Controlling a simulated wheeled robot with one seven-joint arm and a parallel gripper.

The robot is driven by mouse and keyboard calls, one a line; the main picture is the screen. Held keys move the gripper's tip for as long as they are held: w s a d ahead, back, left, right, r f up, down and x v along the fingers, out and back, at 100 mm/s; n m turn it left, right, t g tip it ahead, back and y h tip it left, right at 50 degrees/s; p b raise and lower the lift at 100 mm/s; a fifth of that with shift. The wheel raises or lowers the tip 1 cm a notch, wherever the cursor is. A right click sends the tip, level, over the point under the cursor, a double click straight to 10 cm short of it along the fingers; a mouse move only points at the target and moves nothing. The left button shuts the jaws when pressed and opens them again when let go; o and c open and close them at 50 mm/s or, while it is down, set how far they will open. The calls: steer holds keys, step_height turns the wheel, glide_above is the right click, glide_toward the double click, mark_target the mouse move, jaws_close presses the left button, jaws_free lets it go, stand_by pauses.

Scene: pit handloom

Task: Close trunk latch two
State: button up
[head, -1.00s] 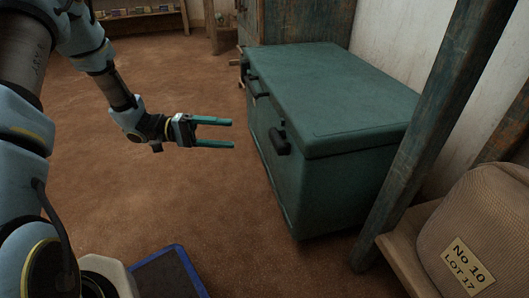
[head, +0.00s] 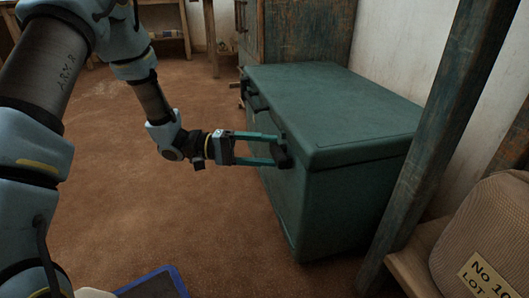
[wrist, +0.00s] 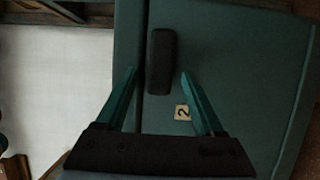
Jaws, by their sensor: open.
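The teal-green trunk (head: 345,185) stands with its lid (head: 335,105) down. Latch two (head: 283,154) is a dark block on the trunk's front, near the corner closest to me. It also shows in the wrist view as a black bar (wrist: 161,55), with a small tag marked 2 (wrist: 182,112) beside it. My gripper (head: 276,150) is open, its two teal fingers at the latch. In the wrist view the fingertips (wrist: 158,73) lie one on each side of the latch, with gaps. I cannot tell whether the latch is fastened.
Another dark latch (head: 256,102) sits farther along the trunk's front. A wooden post (head: 425,140) and a sack (head: 490,235) on a bench stand at the right. A blue-edged mat (head: 155,282) lies at the bottom. The brown floor left of the trunk is clear.

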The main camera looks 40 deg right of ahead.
jaws_close()
stand_by(0.5)
steer(key=shift+p, duration=0.35)
steer(key=n+p, duration=0.2)
steer(key=n+h+p, duration=0.1)
steer(key=p, duration=0.1)
steer(key=shift+r+n, duration=0.2)
steer(key=shift+n, duration=0.2)
steer(key=n+h+p, duration=0.1)
steer(key=n+p, duration=0.2)
steer(key=n+h+p, duration=0.2)
steer(key=n+p, duration=0.1)
steer(key=n+h+p, duration=0.1)
steer(key=n+p, duration=0.1)
steer(key=n, duration=0.1)
steer(key=n+t+h+p, duration=0.1)
steer(key=n+p, duration=0.1)
steer(key=n, duration=0.1)
steer(key=shift+s+f+n+t, duration=0.1)
steer(key=shift+f+n+t, duration=0.05)
steer(key=shift+n+t, duration=0.15)
steer(key=shift+f+n+t+h+p, duration=0.1)
steer(key=shift+n+t+h+p, duration=0.55)
steer(key=shift+n, duration=0.9)
steer(key=shift+f+n+t+h+p, duration=0.1)
steer(key=shift+n+t+h+p, duration=0.25)
steer(key=shift+n+t+p, duration=0.9)
steer(key=shift+n+g, duration=0.4)
